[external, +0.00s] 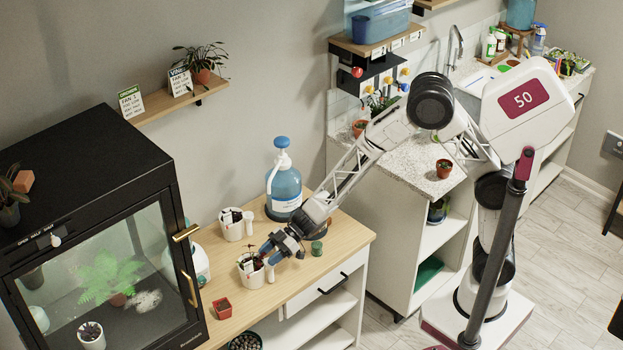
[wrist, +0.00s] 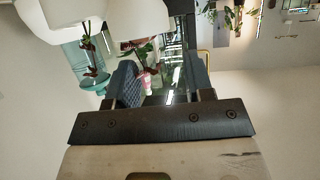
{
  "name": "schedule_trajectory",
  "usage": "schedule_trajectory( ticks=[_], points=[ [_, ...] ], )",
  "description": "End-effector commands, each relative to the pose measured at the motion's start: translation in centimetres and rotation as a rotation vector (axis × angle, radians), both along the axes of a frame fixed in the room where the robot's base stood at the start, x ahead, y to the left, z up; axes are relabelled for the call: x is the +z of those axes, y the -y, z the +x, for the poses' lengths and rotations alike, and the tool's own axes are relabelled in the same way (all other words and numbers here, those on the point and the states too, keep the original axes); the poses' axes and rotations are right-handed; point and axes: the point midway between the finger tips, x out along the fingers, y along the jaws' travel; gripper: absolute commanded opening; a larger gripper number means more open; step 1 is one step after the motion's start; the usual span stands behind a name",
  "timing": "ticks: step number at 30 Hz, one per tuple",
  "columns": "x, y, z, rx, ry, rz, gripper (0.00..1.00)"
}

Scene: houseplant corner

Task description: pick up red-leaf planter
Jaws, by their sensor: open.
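The planter with dark reddish leaves, a white pot (external: 250,275), stands on the wooden bench, left of and just below my gripper (external: 268,252). My gripper is open, with its fingers close to the plant's leaves and rim. In the wrist view, which looks upside down, a white pot (wrist: 140,20) is at the top with red-tinged leaves. Its leaves and a pinkish tag hang down between the fingers of my gripper (wrist: 163,80). I cannot tell whether the fingers touch the pot.
A second white pot (external: 232,228) with a plant stands behind the first. A blue jug (external: 284,190) with a pump stands further back. A black glass cabinet (external: 90,240) closes off the left.

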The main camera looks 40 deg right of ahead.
Motion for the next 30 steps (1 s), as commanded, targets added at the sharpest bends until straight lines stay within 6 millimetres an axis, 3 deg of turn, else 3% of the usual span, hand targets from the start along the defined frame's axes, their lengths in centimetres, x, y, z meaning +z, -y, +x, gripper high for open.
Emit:
schedule_trajectory(
  ticks=[7, 22, 30],
  points=[
    [-0.7, -1.6, 0.2, 0.001, 0.000, -0.001, 0.48],
    [-0.9, -2.2, 0.3, 0.000, 0.000, -0.001, 0.48],
    [-1.5, -4.4, 0.6, 0.002, -0.001, -0.001, 0.48]
  ],
)
